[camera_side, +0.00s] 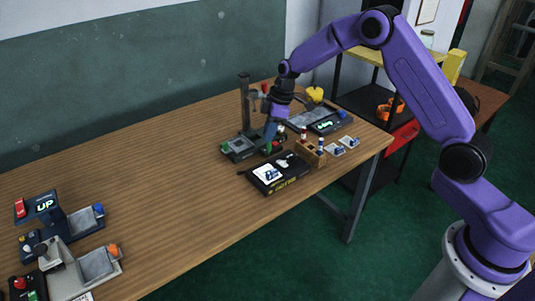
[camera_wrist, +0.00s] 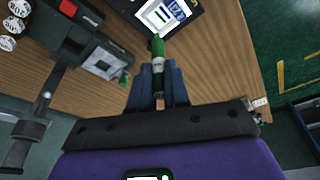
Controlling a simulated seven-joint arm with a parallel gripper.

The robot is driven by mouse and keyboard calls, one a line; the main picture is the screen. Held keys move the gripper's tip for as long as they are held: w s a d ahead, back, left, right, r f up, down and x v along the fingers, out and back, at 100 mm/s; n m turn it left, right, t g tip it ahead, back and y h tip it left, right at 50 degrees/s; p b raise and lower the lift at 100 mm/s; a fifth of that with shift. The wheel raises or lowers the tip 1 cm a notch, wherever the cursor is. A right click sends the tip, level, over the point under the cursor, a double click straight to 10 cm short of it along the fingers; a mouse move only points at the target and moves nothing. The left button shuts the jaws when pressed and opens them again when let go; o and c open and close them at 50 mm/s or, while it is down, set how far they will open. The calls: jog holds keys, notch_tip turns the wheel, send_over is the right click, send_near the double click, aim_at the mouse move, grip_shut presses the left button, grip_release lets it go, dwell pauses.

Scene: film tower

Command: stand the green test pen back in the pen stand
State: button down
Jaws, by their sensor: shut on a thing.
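My gripper (camera_side: 271,130) is shut on the green test pen (camera_wrist: 158,52), which shows between the two blue fingers in the wrist view (camera_wrist: 160,75). The pen has a dark green end and a pale band. In the side view the green of the pen (camera_side: 268,147) shows small just below the fingers, above the table beside the dark column device. A small wooden block (camera_side: 312,158) with short upright things in it, which looks like the pen stand, is to the right of my gripper. The wrist view does not show it.
A black tray with a white card (camera_side: 277,180) lies in front of my gripper. The dark column device (camera_side: 245,108) stands close on the left. Small cards (camera_side: 349,142) lie right of the block, near the table edge. The table's middle is clear.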

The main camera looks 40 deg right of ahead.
jog(key=d+f, duration=0.4)
jog(key=d, duration=1.4)
jog(key=shift+s+d+f, duration=0.15)
jog(key=shift+s, duration=0.25)
jog(key=shift+f, duration=1.95)
dwell(0.4)
jog(key=shift+c, duration=2.4)
grip_release()
jog(key=shift+r, duration=0.1)
notch_tip(320, 180, up, 7)
